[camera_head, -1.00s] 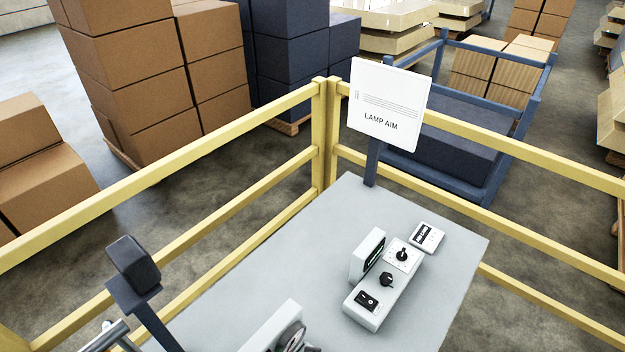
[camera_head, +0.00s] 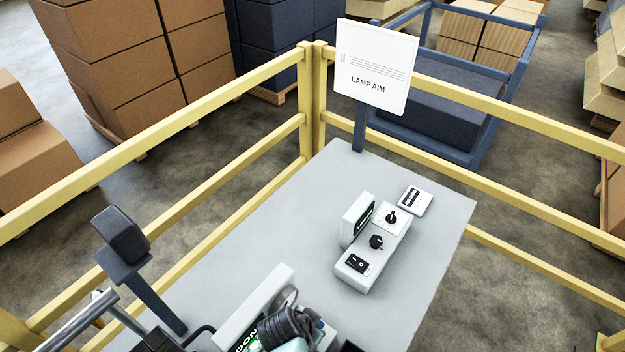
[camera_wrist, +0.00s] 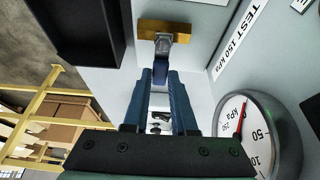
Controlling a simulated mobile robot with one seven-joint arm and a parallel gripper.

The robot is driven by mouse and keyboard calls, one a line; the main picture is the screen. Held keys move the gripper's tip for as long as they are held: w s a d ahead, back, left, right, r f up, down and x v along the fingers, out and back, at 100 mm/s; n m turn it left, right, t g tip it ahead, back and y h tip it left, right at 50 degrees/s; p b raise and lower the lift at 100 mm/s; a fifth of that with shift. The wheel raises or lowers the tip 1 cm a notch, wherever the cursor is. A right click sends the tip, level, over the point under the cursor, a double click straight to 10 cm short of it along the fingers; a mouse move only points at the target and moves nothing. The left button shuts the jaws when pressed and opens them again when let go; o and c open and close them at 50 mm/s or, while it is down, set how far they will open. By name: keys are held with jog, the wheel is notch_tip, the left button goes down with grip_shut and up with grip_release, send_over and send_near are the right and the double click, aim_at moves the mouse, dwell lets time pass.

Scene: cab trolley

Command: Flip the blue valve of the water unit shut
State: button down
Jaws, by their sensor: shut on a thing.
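The water unit's valve shows at the top of the wrist view as a brass body (camera_wrist: 180,29) with a grey-blue handle (camera_wrist: 162,46) standing out from it. My gripper (camera_wrist: 160,74) has its two dark blue fingers closed on the handle's end, which is partly hidden between them. The round gauge (camera_wrist: 255,135) with a red needle and kPa marks is right of my fingers. In the head view the white unit (camera_head: 255,303) is at the bottom, and my dark wrist covers much of it. The valve cannot be made out there.
A white switch panel (camera_head: 352,272) and a LAMP AIM sign (camera_head: 376,68) stand farther back on the grey table (camera_head: 275,215). A dark post-mounted box (camera_head: 120,235) is at left. Yellow rails (camera_head: 312,100) bound the table's back. The middle of the tabletop is clear.

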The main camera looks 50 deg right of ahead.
dwell(0.4)
jog(key=c, duration=0.7)
grip_release()
jog(key=b+v, duration=0.1)
jog(key=v, duration=1.2)
